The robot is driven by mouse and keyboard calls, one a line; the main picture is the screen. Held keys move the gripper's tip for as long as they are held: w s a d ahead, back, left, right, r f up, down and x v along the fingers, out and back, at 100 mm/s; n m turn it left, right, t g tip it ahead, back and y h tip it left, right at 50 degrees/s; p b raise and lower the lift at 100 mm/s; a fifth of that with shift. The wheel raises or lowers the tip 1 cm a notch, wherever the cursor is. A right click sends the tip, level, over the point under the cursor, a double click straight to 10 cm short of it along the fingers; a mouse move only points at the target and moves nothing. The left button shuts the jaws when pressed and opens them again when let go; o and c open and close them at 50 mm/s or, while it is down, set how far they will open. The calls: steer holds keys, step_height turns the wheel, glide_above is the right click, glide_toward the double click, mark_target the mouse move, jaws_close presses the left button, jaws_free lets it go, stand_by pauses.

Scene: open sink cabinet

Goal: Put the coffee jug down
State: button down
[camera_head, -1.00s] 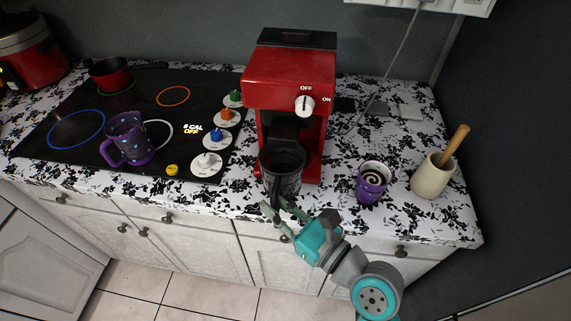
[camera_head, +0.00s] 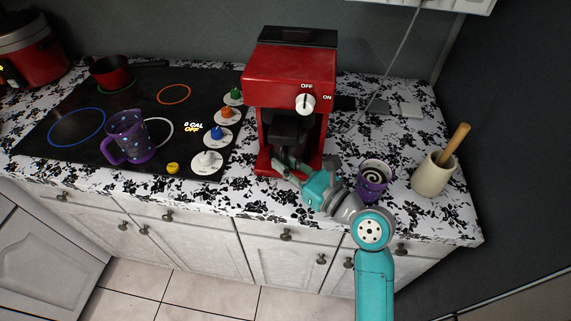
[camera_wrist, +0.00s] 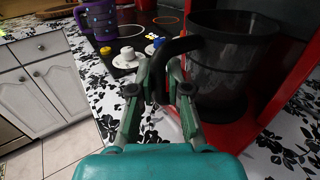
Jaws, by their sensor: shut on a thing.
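The coffee jug (camera_wrist: 225,65) is dark and see-through with a black handle. In the wrist view it stands upright inside the red coffee maker (camera_head: 290,80), over its red base. My gripper (camera_wrist: 168,85) is shut on the jug's handle. In the head view my gripper (camera_head: 285,168) reaches into the front of the coffee maker, and the jug is hard to tell from the machine's dark parts. I cannot tell whether the jug's bottom touches the base.
A purple patterned cup (camera_head: 373,182) stands close to the right of my arm. A beige mortar with a wooden pestle (camera_head: 432,175) is farther right. The stove (camera_head: 90,125) with a purple mug (camera_head: 128,138) is on the left. The counter's front edge (camera_head: 240,213) is mostly clear.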

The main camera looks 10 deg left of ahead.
steer(key=shift+f, duration=0.3)
steer(key=shift+f, duration=0.1)
steer(key=c, duration=1.1)
jaws_free()
steer(key=shift+c, duration=0.2)
steer(key=v, duration=1.2)
